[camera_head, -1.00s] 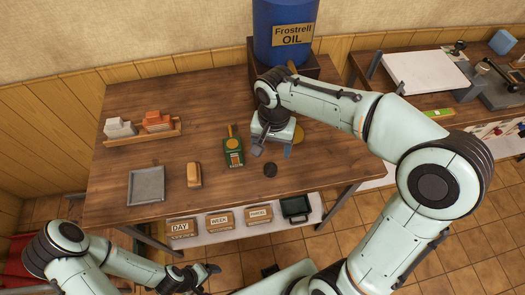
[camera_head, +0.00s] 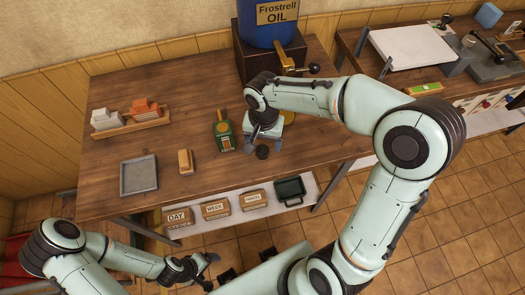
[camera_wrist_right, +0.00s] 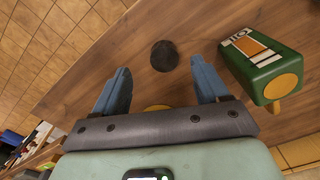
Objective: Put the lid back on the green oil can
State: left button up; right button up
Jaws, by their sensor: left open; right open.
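The green oil can (camera_head: 225,137) stands on the wooden table, with an orange-yellow top. It also shows at the right of the right wrist view (camera_wrist_right: 262,62), with a yellow neck at one end. A small dark round piece (camera_head: 262,152), which looks like the lid, lies on the table near the can. In the right wrist view the dark piece (camera_wrist_right: 164,56) lies between and just beyond the blue fingertips, untouched. My right gripper (camera_head: 264,146) is open and empty above the table beside the can. My left gripper (camera_head: 211,270) is open and empty in front of the table.
A yellow disc (camera_head: 288,118) is partly hidden by my right gripper. A blue oil barrel (camera_head: 262,22) with a brass tap (camera_head: 287,61) stands behind. A tan block (camera_head: 185,161), a grey tray (camera_head: 139,175) and a wooden rack (camera_head: 131,124) are to the left.

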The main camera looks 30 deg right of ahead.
aim_at(262, 150)
jog(key=shift+f, duration=0.15)
jog(key=f, duration=0.2)
jog(key=w+f, duration=0.1)
jog(key=f, duration=0.2)
jog(key=shift+d+f, duration=0.1)
dwell(0.4)
jog(key=c, duration=1.1)
